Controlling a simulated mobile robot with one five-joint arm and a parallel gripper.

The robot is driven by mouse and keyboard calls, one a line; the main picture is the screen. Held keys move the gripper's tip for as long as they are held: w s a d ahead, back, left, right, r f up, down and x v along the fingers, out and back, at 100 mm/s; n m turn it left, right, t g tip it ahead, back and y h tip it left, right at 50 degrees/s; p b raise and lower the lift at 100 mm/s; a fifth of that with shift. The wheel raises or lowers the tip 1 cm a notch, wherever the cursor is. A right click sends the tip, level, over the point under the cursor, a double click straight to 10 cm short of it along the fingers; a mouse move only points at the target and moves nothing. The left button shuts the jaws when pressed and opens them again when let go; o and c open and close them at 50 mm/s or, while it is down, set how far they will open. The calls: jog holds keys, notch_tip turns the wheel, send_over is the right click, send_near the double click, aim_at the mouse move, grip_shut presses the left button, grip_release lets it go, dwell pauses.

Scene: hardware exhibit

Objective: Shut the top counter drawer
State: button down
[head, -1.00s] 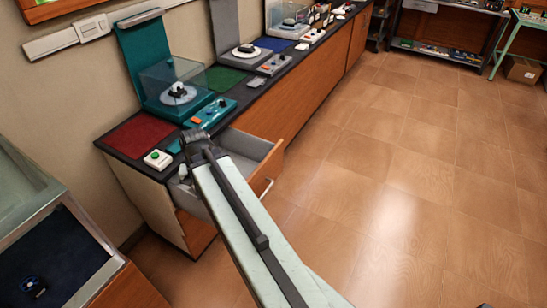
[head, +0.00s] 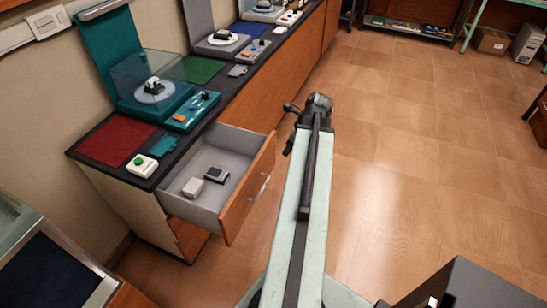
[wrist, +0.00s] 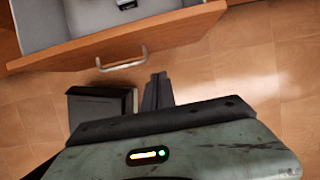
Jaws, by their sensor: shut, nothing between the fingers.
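The top counter drawer (head: 258,190) is pulled out from the counter, with a wooden front and a grey inside. Its pale bar handle (head: 265,186) faces right. In the wrist view the drawer front (wrist: 190,34) and handle (wrist: 122,62) cross the upper left. My gripper (head: 291,107) is shut and empty, to the right of the drawer and out over the floor in the head view. In the wrist view my gripper (wrist: 157,77) shows below and right of the handle, apart from it. My arm partly hides the gripper in the head view.
A white box (head: 193,187) and a dark-topped device (head: 216,175) lie in the drawer. A green-button box (head: 142,166), a red mat (head: 115,143) and a teal turntable (head: 155,88) sit on the counter. A display case (head: 50,275) stands at lower left. Tiled floor (head: 400,190) is open to the right.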

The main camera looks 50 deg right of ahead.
jog(key=w+a+f+b, duration=0.1)
jog(key=w+f+b, duration=0.6)
jog(key=f+b, duration=0.1)
jog(key=shift+a+f, duration=0.35)
jog(key=shift+f, duration=0.15)
jog(key=shift+w, duration=0.1)
